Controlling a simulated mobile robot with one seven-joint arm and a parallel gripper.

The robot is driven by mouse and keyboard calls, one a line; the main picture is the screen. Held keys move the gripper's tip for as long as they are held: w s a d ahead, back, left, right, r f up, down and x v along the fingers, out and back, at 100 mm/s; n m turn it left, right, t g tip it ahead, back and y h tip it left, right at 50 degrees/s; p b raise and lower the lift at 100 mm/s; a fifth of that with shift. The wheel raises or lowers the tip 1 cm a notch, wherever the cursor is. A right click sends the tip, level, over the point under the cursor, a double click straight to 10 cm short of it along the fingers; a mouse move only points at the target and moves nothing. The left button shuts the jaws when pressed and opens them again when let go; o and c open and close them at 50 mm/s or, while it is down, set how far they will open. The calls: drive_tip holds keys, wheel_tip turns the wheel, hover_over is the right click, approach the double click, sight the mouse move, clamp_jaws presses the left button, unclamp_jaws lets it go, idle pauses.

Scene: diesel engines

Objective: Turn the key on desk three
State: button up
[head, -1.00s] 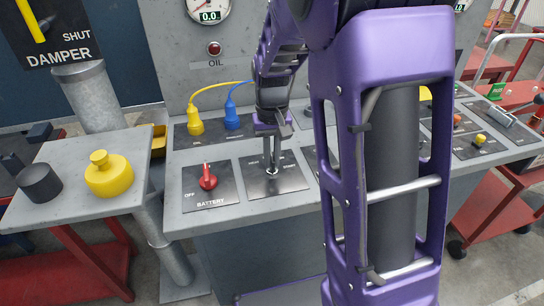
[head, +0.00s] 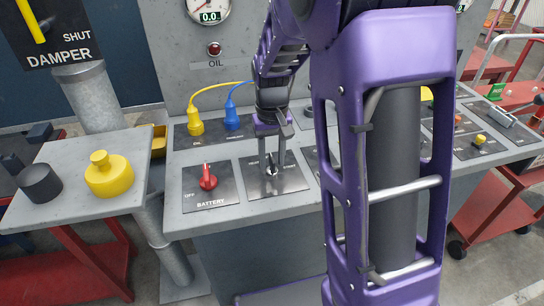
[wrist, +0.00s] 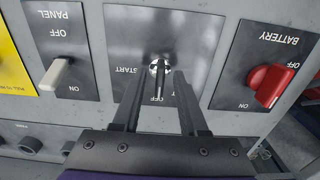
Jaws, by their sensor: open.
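The key (wrist: 159,72) is a small metal key in a round lock on a dark plate, with START to its left and OFF below it in the wrist view. Its handle points down the wrist picture, toward OFF. In the head view the key (head: 271,169) is small, on the grey desk (head: 240,225). My gripper (wrist: 161,88) is open, its two dark fingers on either side of the key with a gap on each side. In the head view my gripper (head: 273,166) is over the key plate, fingers pointing down. Whether a finger touches the key cannot be told.
A red BATTERY switch (head: 208,177) is left of the key plate. Yellow (head: 195,122) and blue (head: 232,117) plugs stand behind. The PANEL switch (wrist: 60,74) is on the other side. A side table holds a yellow knob (head: 109,175) and a black one (head: 39,184).

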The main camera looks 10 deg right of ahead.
sight(272, 157)
wheel_tip(272, 157, up, 17)
drive_tip(key=p, duration=0.2)
drive_tip(key=shift+r+p, duration=0.2)
drive_tip(key=shift+p, duration=0.1)
